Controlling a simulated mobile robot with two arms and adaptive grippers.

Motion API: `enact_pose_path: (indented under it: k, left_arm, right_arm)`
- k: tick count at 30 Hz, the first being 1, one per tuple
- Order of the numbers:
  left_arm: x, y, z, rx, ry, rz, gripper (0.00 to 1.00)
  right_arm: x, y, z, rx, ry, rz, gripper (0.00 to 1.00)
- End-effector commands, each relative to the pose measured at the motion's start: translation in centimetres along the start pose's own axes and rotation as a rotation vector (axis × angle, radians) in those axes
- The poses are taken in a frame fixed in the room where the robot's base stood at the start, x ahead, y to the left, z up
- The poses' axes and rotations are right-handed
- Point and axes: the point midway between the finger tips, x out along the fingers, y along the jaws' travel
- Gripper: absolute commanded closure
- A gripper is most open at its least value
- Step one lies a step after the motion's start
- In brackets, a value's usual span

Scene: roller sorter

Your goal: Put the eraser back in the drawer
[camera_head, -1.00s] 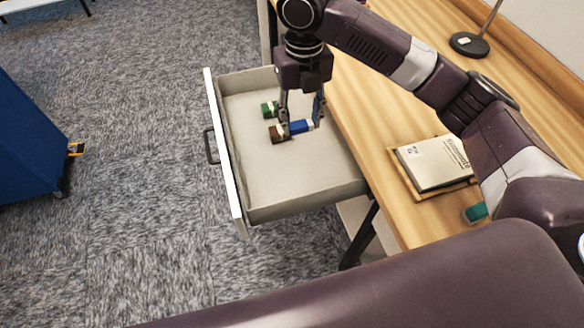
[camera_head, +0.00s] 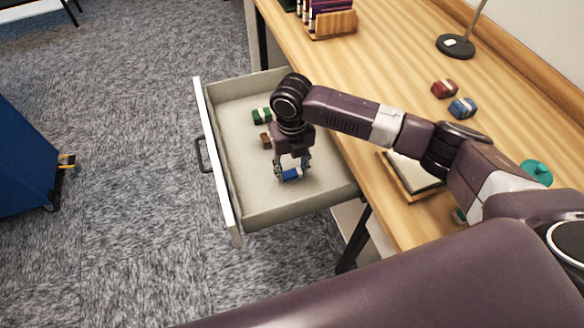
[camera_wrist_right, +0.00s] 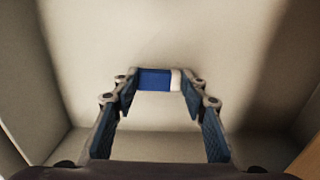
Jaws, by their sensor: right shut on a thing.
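The eraser (camera_head: 291,174) is a small blue block; in the wrist view the eraser (camera_wrist_right: 154,79) also shows a white end. My right gripper (camera_head: 291,176) is inside the open drawer (camera_head: 248,190), its fingers pointing down and shut on the eraser. In the wrist view the fingertips of the right gripper (camera_wrist_right: 160,82) are at the two ends of the eraser. The eraser is at or just above the drawer floor; I cannot tell if it touches. My left gripper is not in view.
A green block (camera_head: 261,116) and a small brown block (camera_head: 265,140) lie in the drawer. The drawer's near part is bare. On the desk (camera_head: 400,85) are a red block (camera_head: 444,88), a blue block (camera_head: 462,107), a book, an organizer (camera_head: 333,22) and a lamp base (camera_head: 455,46).

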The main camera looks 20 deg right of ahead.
Motion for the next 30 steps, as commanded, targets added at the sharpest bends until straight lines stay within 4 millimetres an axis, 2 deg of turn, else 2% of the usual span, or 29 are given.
enact_pose_path:
  k: [10,11,15,25,30]
  left_arm:
    - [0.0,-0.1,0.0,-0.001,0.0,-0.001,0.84]
    - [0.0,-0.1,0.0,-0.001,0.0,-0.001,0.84]
    - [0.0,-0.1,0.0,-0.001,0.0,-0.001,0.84]
    - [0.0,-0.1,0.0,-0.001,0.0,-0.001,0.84]
    - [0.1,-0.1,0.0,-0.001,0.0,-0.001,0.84]
  right_arm:
    - [0.3,0.0,0.1,0.0,-0.001,0.0,0.8]
    - [0.3,0.0,0.1,0.0,-0.002,0.0,0.59]
    - [0.3,0.0,0.1,0.0,-0.002,0.0,0.44]
    - [0.0,0.0,0.1,0.0,-0.002,0.0,0.43]
    - [-2.1,-0.1,0.2,-0.001,-0.006,0.0,0.43]
